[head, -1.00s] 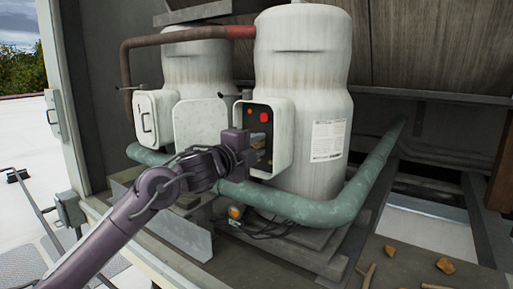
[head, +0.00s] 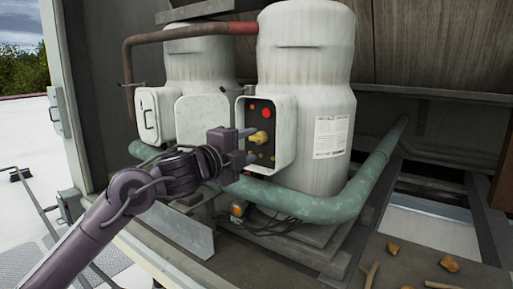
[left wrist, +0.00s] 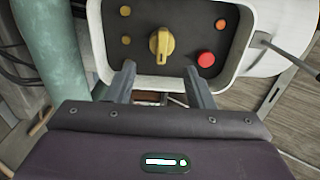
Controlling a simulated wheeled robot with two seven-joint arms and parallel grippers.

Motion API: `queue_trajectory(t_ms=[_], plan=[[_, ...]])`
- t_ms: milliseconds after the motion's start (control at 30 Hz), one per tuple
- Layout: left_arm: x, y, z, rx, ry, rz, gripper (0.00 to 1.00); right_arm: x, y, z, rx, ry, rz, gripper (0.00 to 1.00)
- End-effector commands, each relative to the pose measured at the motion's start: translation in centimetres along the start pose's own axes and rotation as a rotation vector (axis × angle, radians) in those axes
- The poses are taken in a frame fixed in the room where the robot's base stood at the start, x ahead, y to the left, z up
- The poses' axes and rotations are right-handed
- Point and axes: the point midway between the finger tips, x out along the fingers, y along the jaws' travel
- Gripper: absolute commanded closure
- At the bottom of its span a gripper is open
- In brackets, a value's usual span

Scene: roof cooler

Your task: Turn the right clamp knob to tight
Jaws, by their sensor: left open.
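A yellow knob (head: 261,138) sits on the dark panel inside the open white box on the right tank. It also shows in the left wrist view (left wrist: 161,46), with its raised grip bar standing nearly upright in that picture. I see no other knob of this kind, and no label reading tight is legible. My left gripper (head: 247,144) is open and empty, just in front of the box. In the left wrist view its fingers (left wrist: 160,82) are spread, with the knob beyond and between them, apart from both. My right gripper is not in view.
A red button (head: 266,113) and small yellow and orange lights share the panel. The box's rim (head: 293,140) surrounds it, and its open door (head: 202,122) stands to the left. A green pipe (head: 300,208) runs below.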

Motion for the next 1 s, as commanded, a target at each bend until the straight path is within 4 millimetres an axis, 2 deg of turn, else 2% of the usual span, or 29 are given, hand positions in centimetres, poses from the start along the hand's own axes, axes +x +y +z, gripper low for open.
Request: queue_trajectory(t_ms=[100,233,567,667,767,867,1000], plan=[[-1.8,0.2,0.1,0.001,-0.002,0.0,0.52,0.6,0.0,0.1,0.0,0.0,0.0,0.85],[-2.9,0.1,0.0,0.001,-0.001,0.001,0.52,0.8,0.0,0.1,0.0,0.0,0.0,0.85],[-3.2,0.1,0.0,0.0,-0.001,0.001,0.52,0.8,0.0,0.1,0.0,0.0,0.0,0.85],[-3.1,0.9,-0.2,-0.019,-0.004,0.007,0.52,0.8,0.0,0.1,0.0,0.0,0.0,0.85],[-3.1,3.4,-0.8,-0.088,-0.021,0.023,0.52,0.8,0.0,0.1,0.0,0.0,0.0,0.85],[-3.6,7.5,-1.6,-0.216,-0.065,0.051,0.52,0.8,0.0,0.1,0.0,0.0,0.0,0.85],[-5.6,14.0,-2.2,-0.445,-0.172,0.105,0.52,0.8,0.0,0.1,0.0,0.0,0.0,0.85]])
